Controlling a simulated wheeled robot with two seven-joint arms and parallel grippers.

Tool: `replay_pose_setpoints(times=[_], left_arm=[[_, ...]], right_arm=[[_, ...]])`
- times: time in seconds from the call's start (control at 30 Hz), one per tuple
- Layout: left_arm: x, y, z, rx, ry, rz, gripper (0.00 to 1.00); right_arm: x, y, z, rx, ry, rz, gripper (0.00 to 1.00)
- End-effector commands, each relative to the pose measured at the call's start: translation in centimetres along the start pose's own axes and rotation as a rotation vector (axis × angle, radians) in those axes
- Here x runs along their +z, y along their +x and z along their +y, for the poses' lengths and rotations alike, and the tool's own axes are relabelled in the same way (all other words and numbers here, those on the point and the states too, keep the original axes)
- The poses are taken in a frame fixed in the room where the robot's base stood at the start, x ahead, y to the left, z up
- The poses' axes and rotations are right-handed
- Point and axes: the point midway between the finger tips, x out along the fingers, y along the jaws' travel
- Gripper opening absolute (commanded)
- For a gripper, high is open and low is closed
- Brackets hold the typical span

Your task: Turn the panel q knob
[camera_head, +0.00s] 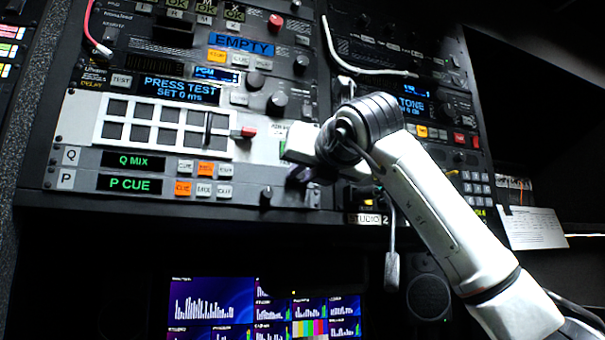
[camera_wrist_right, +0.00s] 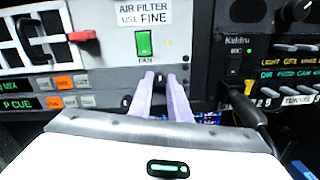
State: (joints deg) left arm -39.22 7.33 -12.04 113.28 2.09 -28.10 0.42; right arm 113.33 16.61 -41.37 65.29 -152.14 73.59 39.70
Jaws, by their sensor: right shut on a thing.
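The lower panel carries a Q row with a green "Q MIX" display (camera_head: 141,161) and a P row with a green "P CUE" display (camera_head: 136,184). My right gripper (camera_head: 302,172) reaches the right part of this panel. In the right wrist view, the two pale fingers of my right gripper (camera_wrist_right: 161,80) are close together at the panel, below the green fan switch. They are shut on a small dark knob, seemingly the panel q knob, mostly hidden between the tips. A separate dark knob (camera_head: 266,194) sits at the P row, free of the fingers. My left gripper is not in view.
A red-tipped lever (camera_head: 244,132) juts out left of my gripper. The green fan switch (camera_wrist_right: 144,43) is just above the fingers. A black plug and cable (camera_wrist_right: 248,108) stand close on the right. Monitors (camera_head: 215,303) are below.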

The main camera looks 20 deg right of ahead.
Motion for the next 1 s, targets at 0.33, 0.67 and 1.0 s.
replay_pose_setpoints(times=[0.33,0.67,1.0], left_arm=[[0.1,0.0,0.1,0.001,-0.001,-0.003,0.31],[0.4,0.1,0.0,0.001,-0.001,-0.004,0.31],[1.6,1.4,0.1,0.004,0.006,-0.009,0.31]], right_arm=[[-0.2,0.1,0.0,-0.001,-0.002,0.005,0.35],[-0.1,-0.4,0.0,0.0,-0.002,0.0,0.35],[-0.2,-6.3,-0.1,0.0,-0.003,-0.003,0.35]])
